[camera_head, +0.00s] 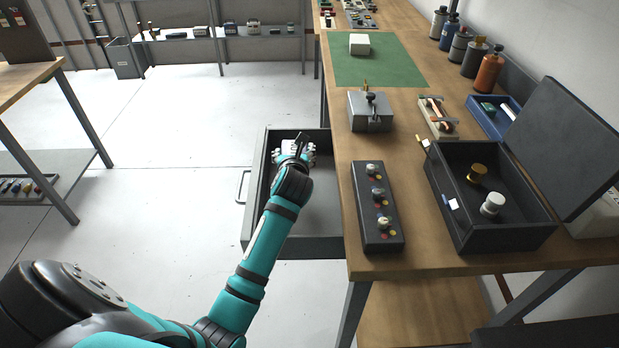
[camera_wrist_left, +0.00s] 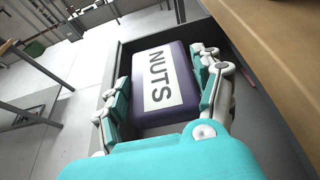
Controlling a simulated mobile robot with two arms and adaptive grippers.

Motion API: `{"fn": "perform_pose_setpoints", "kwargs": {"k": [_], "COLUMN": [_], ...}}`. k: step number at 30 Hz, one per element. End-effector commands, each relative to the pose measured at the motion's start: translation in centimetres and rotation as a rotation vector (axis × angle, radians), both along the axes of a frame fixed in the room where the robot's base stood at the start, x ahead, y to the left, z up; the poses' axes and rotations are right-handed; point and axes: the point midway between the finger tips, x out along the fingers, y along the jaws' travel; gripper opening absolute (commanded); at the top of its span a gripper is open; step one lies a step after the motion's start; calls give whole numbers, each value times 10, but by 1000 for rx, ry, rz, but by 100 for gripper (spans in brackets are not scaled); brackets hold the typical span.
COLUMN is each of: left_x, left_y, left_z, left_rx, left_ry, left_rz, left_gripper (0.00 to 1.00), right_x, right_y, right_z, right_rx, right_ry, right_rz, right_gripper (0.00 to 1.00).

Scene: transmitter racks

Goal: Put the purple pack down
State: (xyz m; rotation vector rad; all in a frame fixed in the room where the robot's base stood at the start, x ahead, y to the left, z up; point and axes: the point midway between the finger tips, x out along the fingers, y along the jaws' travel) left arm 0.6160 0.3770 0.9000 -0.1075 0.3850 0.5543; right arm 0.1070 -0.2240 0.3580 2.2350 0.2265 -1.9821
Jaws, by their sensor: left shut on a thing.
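The purple pack (camera_wrist_left: 165,80) has a white label reading NUTS and sits between the fingers of my left gripper in the left wrist view. My left gripper (camera_head: 294,148) is shut on it, at the far end of an open grey drawer (camera_head: 318,215) beside the workbench. The drawer's wall (camera_wrist_left: 122,50) also shows around the pack in the wrist view. I cannot tell whether the pack touches the drawer floor. In the head view the gripper hides most of the pack. My right gripper is not in view.
The workbench (camera_head: 410,262) stands right of the drawer, with a dark control box (camera_head: 378,235), a grey lever box (camera_head: 370,118) and an open black case (camera_head: 500,237). A thin pinkish item (camera_wrist_left: 242,72) lies near the drawer's edge. The drawer's near part looks clear.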

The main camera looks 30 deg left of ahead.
Motion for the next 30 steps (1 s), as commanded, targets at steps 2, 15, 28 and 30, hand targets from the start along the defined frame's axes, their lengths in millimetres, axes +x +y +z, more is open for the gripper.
{"fn": "perform_pose_setpoints", "kwargs": {"k": [2,15,28,30], "left_x": [0,0,0,0], "left_y": [0,0,0,0], "left_z": [-17,-66,-76,-79], "left_rx": [2,1,0,0], "left_ry": [2,0,-2,-2], "left_rz": [-1,0,-1,-1], "left_gripper": [29,29,29,29], "right_x": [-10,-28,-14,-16], "right_y": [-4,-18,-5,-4], "right_z": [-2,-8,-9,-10], "right_rx": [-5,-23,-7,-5], "right_ry": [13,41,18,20], "right_rz": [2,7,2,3], "right_gripper": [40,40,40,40]}}
